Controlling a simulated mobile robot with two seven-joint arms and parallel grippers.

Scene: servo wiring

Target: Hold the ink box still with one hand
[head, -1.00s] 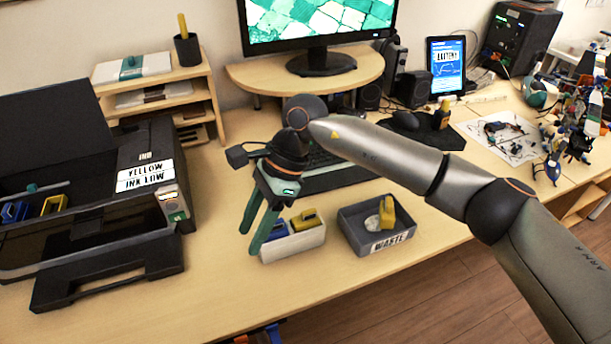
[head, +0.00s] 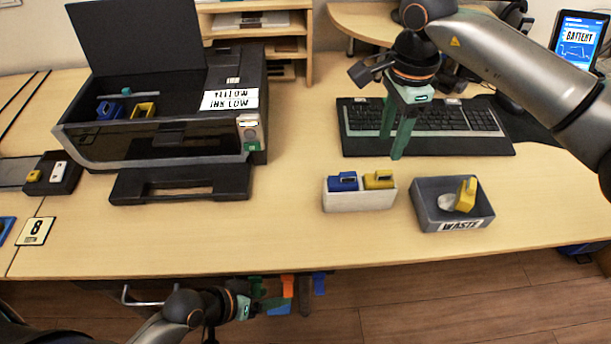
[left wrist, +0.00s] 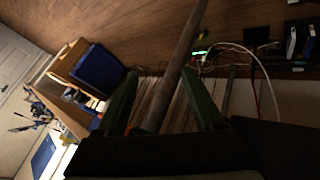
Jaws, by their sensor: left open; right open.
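The ink box is a small white open box (head: 358,201) on the desk near its front edge. It holds a blue cartridge (head: 343,181) on the left and a yellow cartridge (head: 379,180) on the right. My right gripper (head: 391,143) is open and empty, pointing down above and behind the box, apart from it. My left gripper (head: 272,293) is open, low in front of the desk's front edge, well away from the box. Its two green fingers also show in the left wrist view (left wrist: 160,74), which does not show the ink box.
A grey waste bin (head: 427,213) with a yellow cartridge stands just right of the box. An open printer (head: 170,152) stands to the left, a keyboard (head: 440,118) behind. The desk (head: 290,235) is clear between printer and box. Orange and blue items (head: 290,288) are below the desk edge.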

